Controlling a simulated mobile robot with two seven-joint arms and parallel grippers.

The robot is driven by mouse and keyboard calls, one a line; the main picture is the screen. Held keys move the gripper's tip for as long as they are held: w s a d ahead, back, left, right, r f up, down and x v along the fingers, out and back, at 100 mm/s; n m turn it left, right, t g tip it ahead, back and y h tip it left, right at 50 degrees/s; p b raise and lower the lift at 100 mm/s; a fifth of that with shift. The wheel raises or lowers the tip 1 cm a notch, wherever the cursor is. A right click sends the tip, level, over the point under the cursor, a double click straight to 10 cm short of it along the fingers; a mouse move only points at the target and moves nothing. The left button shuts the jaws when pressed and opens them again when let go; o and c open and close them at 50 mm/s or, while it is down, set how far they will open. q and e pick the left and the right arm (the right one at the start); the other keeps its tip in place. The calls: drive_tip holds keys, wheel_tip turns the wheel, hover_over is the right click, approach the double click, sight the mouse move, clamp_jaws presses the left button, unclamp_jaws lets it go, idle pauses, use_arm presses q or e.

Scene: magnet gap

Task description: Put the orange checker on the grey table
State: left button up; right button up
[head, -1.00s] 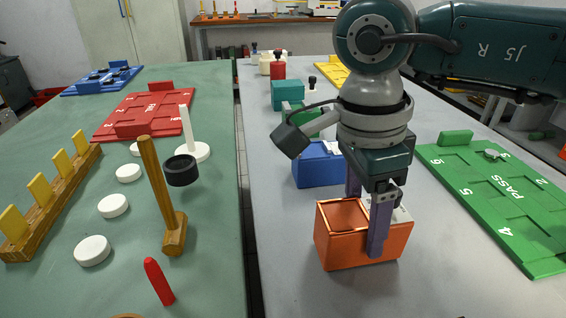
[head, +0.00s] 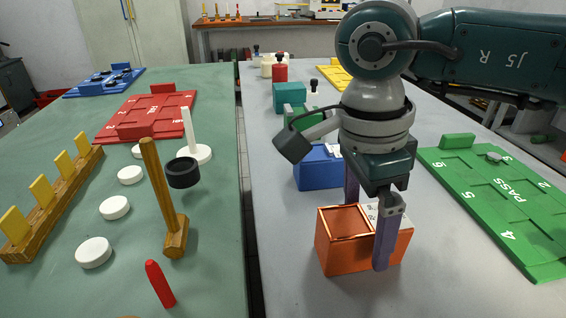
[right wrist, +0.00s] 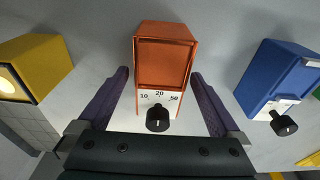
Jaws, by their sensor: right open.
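The orange checker (head: 340,252) is a box with a recessed top and a white dial panel. It stands upright on the grey table (head: 290,240), near its left edge. In the right wrist view the checker (right wrist: 165,62) shows its black knob and a numbered scale. My right gripper (head: 370,225) is above it, pointing down, with one purple finger on the near side and the other partly hidden behind the box. In the right wrist view my right gripper (right wrist: 160,95) is open, its fingers on either side of the checker. My left gripper is not in view.
A blue box (head: 313,175) stands close behind the checker, with green and teal (head: 289,98) boxes beyond. A green PASS board (head: 500,190) lies to the right. A gap separates the green table (head: 215,270), holding a wooden stand (head: 160,195) and white discs. Grey surface in front is clear.

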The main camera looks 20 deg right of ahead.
sight(354, 221)
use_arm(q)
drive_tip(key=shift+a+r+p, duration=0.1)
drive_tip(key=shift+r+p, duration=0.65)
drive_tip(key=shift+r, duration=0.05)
use_arm(e)
wheel_tip(354, 221, up, 12)
drive_tip(key=a, duration=0.1)
drive_tip(key=shift+w+a, duration=0.2)
